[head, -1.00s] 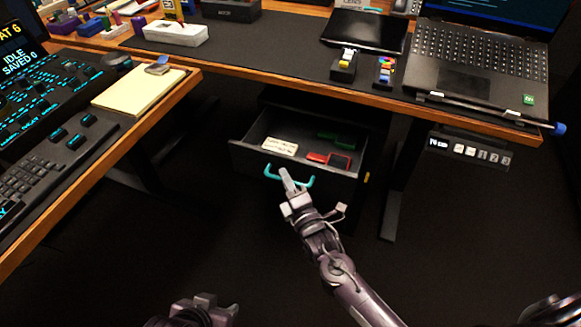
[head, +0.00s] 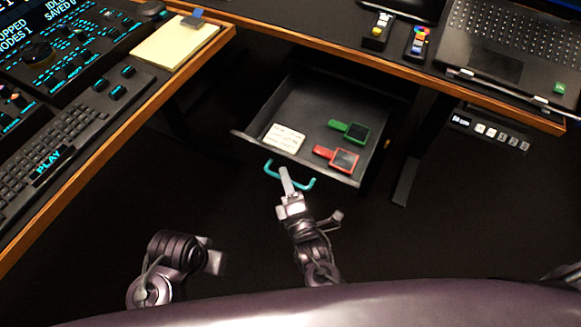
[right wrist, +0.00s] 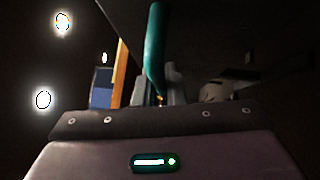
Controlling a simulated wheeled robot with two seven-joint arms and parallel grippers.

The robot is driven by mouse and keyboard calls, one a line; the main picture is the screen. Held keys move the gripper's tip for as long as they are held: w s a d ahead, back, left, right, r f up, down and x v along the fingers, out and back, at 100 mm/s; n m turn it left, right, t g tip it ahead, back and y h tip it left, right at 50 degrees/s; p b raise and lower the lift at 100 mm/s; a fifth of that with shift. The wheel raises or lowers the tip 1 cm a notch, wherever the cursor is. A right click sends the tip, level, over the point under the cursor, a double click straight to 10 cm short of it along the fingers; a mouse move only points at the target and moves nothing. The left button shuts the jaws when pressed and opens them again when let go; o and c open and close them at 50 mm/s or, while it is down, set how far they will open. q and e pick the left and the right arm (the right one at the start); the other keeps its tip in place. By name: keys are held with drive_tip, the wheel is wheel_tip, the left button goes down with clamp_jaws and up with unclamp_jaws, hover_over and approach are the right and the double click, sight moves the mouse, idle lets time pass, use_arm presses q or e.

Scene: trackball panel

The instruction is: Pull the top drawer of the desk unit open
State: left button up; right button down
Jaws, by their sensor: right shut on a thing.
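The top drawer (head: 255,141) of the dark desk unit is open under the desk, pulled well out. Its teal handle (head: 304,184) is a curved bar on the front face. My right gripper (head: 287,180) is shut on the handle near its middle. In the right wrist view the teal handle (right wrist: 156,60) runs down between the fingers (right wrist: 160,92). Inside the drawer lie a cream card (head: 284,138), a green-handled item (head: 349,130) and a red-handled item (head: 337,158). My left gripper (head: 215,257) is low in the head view, away from the drawer; its fingers are unclear.
The wooden desk edge (head: 400,72) runs above the drawer, with a laptop (head: 490,55) on top. A side desk with a notepad (head: 170,45) and a control panel (head: 60,60) is at left. A dark desk leg (head: 412,165) stands right of the drawer.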

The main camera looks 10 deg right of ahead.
drive_tip(key=shift+s, duration=0.1)
drive_tip(key=c, duration=1.5)
unclamp_jaws()
use_arm(q)
drive_tip(key=shift+s+a+f+p, duration=0.15)
drive_tip(key=shift+a+f+p, duration=0.2)
drive_tip(key=shift+a+p, duration=0.05)
use_arm(e)
drive_tip(key=v, duration=0.7)
drive_tip(key=shift+s, duration=0.4)
use_arm(q)
drive_tip(key=shift+r, duration=0.15)
use_arm(e)
drive_tip(key=shift+f, duration=0.15)
use_arm(q)
drive_tip(key=shift+d+r, duration=0.1)
